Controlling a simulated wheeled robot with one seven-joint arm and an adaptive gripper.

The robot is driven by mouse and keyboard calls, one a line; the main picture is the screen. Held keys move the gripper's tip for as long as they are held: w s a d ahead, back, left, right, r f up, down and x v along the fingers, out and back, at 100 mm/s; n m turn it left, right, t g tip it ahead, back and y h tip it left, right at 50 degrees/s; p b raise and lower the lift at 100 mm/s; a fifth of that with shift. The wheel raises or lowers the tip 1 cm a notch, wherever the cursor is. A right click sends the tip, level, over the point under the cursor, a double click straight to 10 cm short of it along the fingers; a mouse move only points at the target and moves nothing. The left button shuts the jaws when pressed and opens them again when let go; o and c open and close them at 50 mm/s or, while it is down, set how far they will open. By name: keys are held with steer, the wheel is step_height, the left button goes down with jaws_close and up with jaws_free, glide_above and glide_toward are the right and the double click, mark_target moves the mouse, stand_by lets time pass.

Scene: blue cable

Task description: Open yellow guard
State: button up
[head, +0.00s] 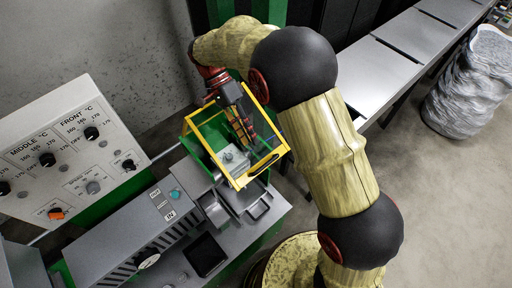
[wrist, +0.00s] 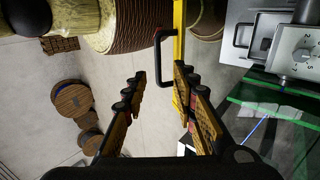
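The yellow guard (head: 274,157) is a boxy frame around a grey part of the machine in the head view. Its yellow edge (wrist: 179,45) runs down the upper middle of the wrist view. A black handle (wrist: 159,55) sticks out from that edge to the left; in the head view the handle (head: 263,166) is on the guard's front right side. My gripper (head: 240,125) points down over the guard. In the wrist view my gripper (wrist: 159,72) is open, and the handle lies ahead between its fingertips. The right finger overlaps the yellow edge; I cannot tell whether it touches.
A control panel (head: 65,150) with knobs stands left of the guard. A grey machine housing (head: 130,240) is in front. A conveyor (head: 415,35) runs at the upper right, beside a wrapped grey bundle (head: 470,80). Wooden reels (wrist: 72,98) stand on the floor.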

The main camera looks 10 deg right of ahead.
steer(key=shift+v, duration=2)
steer(key=shift+c, duration=0.4)
